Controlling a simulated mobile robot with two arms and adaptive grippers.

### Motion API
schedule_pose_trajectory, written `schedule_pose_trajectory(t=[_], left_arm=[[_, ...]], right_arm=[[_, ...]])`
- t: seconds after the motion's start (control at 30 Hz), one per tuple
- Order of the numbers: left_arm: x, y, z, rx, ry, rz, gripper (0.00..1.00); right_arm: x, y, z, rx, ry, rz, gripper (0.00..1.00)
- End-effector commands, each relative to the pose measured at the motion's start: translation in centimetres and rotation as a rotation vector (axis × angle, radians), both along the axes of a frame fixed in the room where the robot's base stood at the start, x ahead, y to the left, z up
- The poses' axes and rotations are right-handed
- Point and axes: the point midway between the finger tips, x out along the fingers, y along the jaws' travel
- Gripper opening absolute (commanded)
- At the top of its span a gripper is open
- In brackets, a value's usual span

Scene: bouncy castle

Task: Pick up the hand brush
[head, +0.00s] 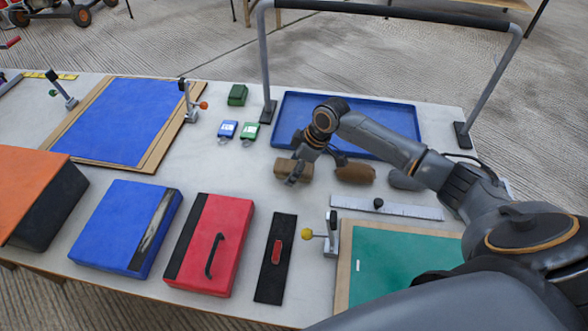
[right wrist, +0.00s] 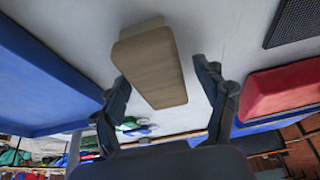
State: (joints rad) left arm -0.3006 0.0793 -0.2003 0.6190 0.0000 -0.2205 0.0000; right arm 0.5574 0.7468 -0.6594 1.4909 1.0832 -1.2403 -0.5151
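A tan-brown oblong block (head: 305,172), which looks like the hand brush, lies on the pale table just in front of the blue tray. Bristles cannot be made out. My right gripper (head: 297,162) is over it and hides part of it. In the right wrist view the block (right wrist: 152,68) lies between the spread fingers of my right gripper (right wrist: 162,78), with gaps on both sides. The gripper is open and holds nothing. My left gripper is not in view.
A rounded brown item (head: 356,173) and a grey one (head: 405,181) lie to the right. The blue tray (head: 400,115) is behind, under a metal frame (head: 265,60). Blue (head: 110,225) and red (head: 225,225) cases and a black strip (head: 270,275) lie in front.

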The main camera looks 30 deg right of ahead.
Motion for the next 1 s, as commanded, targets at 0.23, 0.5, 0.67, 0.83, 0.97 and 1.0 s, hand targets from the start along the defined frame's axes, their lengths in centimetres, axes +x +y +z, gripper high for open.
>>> schedule_pose_trajectory(t=[0.23, 0.5, 0.67, 0.83, 0.97, 1.0], left_arm=[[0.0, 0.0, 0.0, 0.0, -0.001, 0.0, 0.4], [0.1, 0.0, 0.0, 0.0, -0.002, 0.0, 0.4], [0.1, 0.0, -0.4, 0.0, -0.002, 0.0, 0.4], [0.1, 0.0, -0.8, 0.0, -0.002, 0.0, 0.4], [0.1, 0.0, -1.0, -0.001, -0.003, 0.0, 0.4], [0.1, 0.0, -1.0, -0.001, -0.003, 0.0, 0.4]], right_arm=[[0.0, 0.0, 0.0, 0.0, 0.0, 0.0, 0.27], [0.0, 0.0, 0.1, 0.0, -0.001, 0.0, 0.11], [0.1, 0.0, 0.2, 0.0, -0.003, 0.0, 0.11], [0.1, 0.0, 2.0, 0.0, -0.005, 0.002, 0.11], [-0.4, 0.6, 4.7, 0.002, -0.006, 0.005, 0.11], [-0.9, 1.2, 5.5, 0.001, -0.005, 0.006, 0.11]])
